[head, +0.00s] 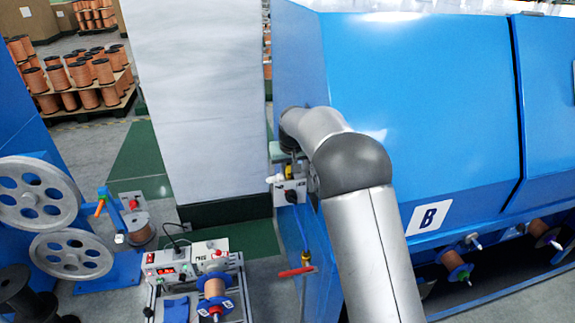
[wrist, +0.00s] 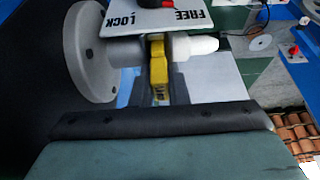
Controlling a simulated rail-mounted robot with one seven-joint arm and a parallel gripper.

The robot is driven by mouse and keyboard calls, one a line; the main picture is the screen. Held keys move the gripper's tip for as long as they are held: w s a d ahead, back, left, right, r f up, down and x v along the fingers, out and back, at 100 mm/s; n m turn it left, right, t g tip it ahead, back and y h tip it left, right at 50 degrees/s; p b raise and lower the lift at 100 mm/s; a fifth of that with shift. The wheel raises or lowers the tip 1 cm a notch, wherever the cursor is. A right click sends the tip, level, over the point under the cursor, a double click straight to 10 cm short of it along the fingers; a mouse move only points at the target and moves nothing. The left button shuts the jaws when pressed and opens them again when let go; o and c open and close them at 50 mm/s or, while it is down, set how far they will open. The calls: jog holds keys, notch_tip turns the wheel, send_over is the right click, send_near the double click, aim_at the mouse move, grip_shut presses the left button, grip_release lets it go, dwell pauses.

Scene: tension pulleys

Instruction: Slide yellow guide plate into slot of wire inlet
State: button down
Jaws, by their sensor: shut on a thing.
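My gripper (wrist: 160,88) is shut on the yellow guide plate (wrist: 158,62), which stands out ahead of the jaws in the wrist view. The plate sits across a light grey shaft, between a round grey flange (wrist: 88,52) on the left and a white rounded tip (wrist: 201,46) on the right. These parts seem to belong to the wire inlet; its slot is not clearly visible, and I cannot tell how deep the plate sits. In the head view, the gripper is mostly hidden by my arm, beside a small white box (head: 290,192) at the blue machine.
A white panel marked FREE and LOCK (wrist: 165,18) with a dark knob lies just beyond the plate. The blue machine (head: 420,110) stands close on the right. A white pillar (head: 195,100) stands behind. A bench with a control box (head: 167,265) and a copper spool (head: 214,290) is at lower left.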

jog(key=shift+s+f, duration=0.1)
jog(key=shift+f, duration=0.3)
jog(key=c, duration=1.4)
grip_release()
jog(key=shift+f, duration=0.15)
jog(key=shift+o, duration=0.2)
jog(key=shift+s+b, duration=0.1)
jog(key=shift+b, duration=0.2)
jog(key=v, duration=0.5)
jog(key=b+v, duration=0.1)
jog(key=v, duration=0.5)
jog(key=b+v, duration=0.1)
jog(key=v, duration=0.5)
jog(key=shift+w, duration=0.35)
jog(key=shift+v, duration=0.75)
